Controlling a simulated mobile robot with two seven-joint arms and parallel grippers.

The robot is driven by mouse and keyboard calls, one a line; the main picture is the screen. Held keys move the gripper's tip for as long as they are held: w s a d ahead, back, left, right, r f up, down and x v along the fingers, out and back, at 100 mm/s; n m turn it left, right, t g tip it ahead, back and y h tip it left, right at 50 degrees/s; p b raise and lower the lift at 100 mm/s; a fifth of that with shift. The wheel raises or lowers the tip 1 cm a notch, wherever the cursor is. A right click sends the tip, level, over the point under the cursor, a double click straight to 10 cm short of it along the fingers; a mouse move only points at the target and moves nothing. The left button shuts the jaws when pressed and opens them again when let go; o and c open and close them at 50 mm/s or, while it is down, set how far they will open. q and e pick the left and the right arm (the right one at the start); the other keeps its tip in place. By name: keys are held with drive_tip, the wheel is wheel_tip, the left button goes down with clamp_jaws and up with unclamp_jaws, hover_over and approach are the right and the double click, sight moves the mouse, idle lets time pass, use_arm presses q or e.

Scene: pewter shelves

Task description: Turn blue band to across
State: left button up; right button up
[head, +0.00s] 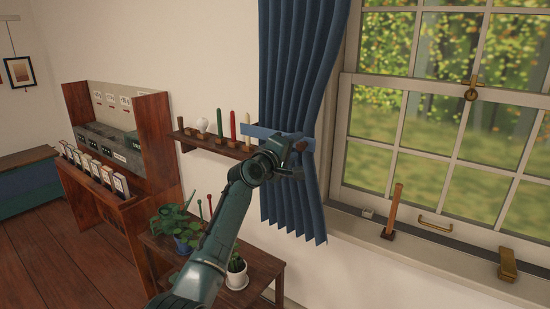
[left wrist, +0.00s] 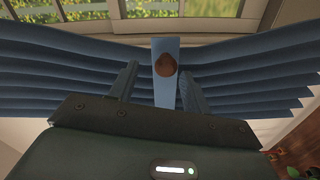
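The blue band (head: 257,130) is a flat, lighter blue bar with a brown round knob (left wrist: 165,65). In the head view it lies nearly level across the gathered blue curtain (head: 297,70), its left end sticking out past the curtain's edge. In the left wrist view the band (left wrist: 167,91) runs up the picture, across the curtain folds (left wrist: 60,75). My left gripper (left wrist: 160,72) is open, with the band between its fingers and a visible gap on the left. In the head view my left gripper (head: 287,155) is at the band and hides part of it. My right gripper is not in view.
A small wall shelf (head: 215,145) with several candle-like sticks and a white bulb is left of the curtain. Below is a table (head: 262,262) with potted plants. The window sill (head: 440,250) at right holds a wooden handle (head: 396,205) and brass pieces (head: 508,265).

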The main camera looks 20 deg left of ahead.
use_arm(q)
drive_tip(key=v, duration=0.9)
drive_tip(key=shift+s+b, duration=0.35)
drive_tip(key=shift+f, duration=0.15)
